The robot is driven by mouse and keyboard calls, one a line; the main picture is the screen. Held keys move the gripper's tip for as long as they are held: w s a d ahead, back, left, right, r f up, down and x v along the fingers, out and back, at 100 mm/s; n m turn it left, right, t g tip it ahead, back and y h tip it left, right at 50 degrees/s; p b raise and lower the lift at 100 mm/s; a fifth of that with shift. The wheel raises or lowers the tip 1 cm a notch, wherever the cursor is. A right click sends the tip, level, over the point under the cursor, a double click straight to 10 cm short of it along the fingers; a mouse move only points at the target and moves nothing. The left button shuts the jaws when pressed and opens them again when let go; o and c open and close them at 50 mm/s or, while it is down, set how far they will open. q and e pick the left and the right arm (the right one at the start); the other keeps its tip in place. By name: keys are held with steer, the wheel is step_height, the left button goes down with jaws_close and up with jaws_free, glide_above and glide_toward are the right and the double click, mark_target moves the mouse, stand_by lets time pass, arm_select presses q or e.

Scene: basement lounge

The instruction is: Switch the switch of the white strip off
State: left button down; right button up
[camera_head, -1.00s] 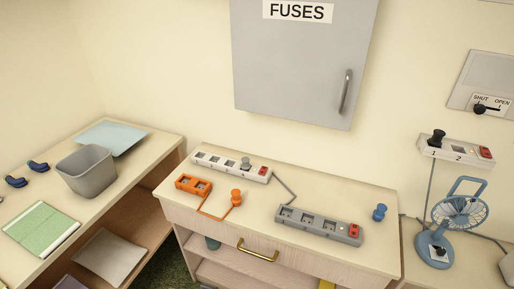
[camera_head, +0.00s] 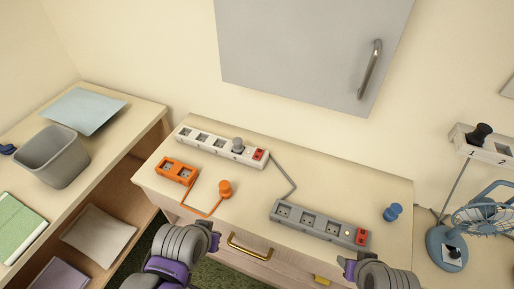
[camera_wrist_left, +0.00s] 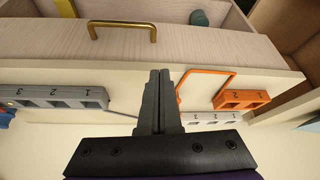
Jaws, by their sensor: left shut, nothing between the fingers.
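The white strip (camera_head: 212,143) lies at the back left of the cabinet top. Its red switch (camera_head: 259,154) is at its right end, beside a grey plug (camera_head: 238,145). I cannot tell the switch's position. Part of the white strip (camera_wrist_left: 222,118) shows upside down in the left wrist view. My left arm's end is low in the head view, in front of the cabinet, apart from the strip. My left gripper (camera_wrist_left: 160,76) is shut and empty in the wrist view. My right arm's end is at the lower right of the head view; its fingers are hidden.
An orange strip (camera_head: 177,171) with an orange plug (camera_head: 225,188), a grey strip (camera_head: 318,223) and a blue plug (camera_head: 392,212) share the cabinet top. Another white strip (camera_head: 482,145) hangs on the right wall. A brass handle (camera_head: 248,249) juts from the drawer.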

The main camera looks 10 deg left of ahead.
mark_target(257, 156)
arm_select(q)
steer(key=w+d+r+t, duration=0.1)
steer(key=w+r, duration=0.2)
steer(key=w, duration=0.4)
steer(key=w+d+r+m+t+h+p, duration=0.1)
steer(key=w+r+t, duration=0.1)
steer(key=w, duration=0.6)
steer(key=w+d+r+m+t+h+p, duration=0.1)
steer(key=w+r, duration=0.4)
steer(key=w, duration=0.2)
steer(key=shift+w+d+t, duration=0.25)
steer(key=shift+d+t, duration=0.1)
steer(key=shift+t, duration=0.05)
arm_select(e)
steer(key=r, duration=0.1)
steer(key=w+r, duration=0.1)
steer(key=shift+w+r, duration=0.1)
steer(key=shift+r, duration=0.25)
